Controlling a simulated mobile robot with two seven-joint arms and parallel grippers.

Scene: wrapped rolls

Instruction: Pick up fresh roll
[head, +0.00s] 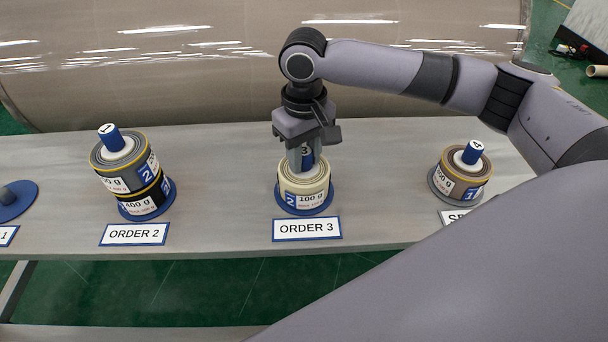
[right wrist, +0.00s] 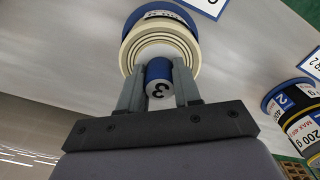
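A cream wrapped roll (head: 304,187) marked 100 g stands on a blue round base (head: 285,206) behind the ORDER 3 sign. A blue knob (head: 308,157) marked 3 stands up from its middle. My right gripper (head: 301,163) points down over this roll. In the right wrist view its fingers (right wrist: 159,83) stand on either side of the blue knob (right wrist: 159,78), very close to it; whether they press on it I cannot tell. The cream roll also shows there beneath the fingers (right wrist: 160,42). My left gripper is out of view.
Two stacked rolls (head: 125,169) with knob 1 stand at ORDER 2. A grey-brown roll (head: 462,176) with knob 4 stands on a grey base at the right, its sign partly hidden by my arm. An empty blue base (head: 18,205) is at far left. Bare table lies between stations.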

